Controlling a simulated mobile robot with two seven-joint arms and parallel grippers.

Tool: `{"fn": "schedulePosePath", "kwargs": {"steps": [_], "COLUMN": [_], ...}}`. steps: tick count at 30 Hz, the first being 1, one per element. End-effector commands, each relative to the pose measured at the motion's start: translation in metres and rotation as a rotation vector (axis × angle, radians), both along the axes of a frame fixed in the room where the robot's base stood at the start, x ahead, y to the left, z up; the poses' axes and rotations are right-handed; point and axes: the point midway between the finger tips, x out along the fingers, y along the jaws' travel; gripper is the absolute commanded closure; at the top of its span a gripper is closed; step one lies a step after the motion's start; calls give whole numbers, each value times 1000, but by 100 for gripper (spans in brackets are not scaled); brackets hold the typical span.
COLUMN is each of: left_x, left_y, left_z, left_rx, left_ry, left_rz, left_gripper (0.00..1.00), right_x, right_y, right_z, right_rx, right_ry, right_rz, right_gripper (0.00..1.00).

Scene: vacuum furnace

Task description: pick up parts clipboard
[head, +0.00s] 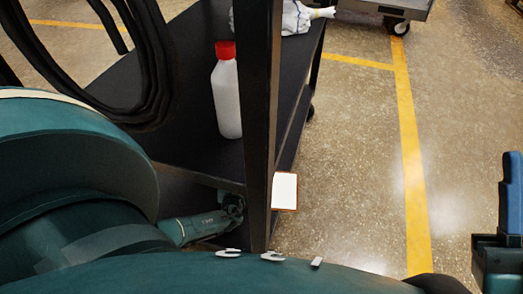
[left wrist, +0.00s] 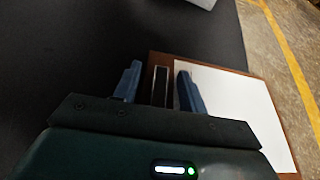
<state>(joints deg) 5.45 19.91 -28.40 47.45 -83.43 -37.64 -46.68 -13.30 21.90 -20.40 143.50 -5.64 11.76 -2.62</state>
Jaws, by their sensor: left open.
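The parts clipboard shows in the head view as a white sheet with a thin brown edge (head: 285,191), just right of the cart's dark post. In the left wrist view its brown board (left wrist: 289,158) carries white paper and has a dark and silver clip at its near left side. My left gripper (left wrist: 158,88) is open, with its blue fingers on either side of the clip; I cannot tell whether they touch it. The left gripper is hidden in the head view. My right gripper (head: 512,195) shows only partly at the right edge, with one blue finger pointing up.
A black cart shelf (head: 180,100) holds a white bottle with a red cap (head: 227,95) and a white crumpled item (head: 295,17). The dark upright post (head: 260,110) stands beside the clipboard. Speckled floor with yellow lines (head: 410,170) is open to the right.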

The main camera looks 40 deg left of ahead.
Motion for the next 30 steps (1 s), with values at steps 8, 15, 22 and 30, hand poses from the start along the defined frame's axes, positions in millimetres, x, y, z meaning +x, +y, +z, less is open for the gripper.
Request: {"fn": "schedulePosePath", "kwargs": {"steps": [8, 15, 22, 30], "left_x": [0, 0, 0, 1], "left_y": [0, 0, 0, 0], "left_z": [0, 0, 0, 1], "left_rx": [0, 0, 0, -1], "left_ry": [1, 0, 0, -2], "left_rz": [0, -1, -1, -1], "left_gripper": [65, 84, 100, 100], "right_x": [-1, -1, -1, -1], "right_y": [0, 0, 0, 0], "right_z": [1, 0, -1, -1], "right_rx": [0, -2, -2, -3], "right_ry": [-1, 3, 4, 5], "right_rz": [0, 0, 0, 0], "right_gripper": [64, 64, 64, 64]}}
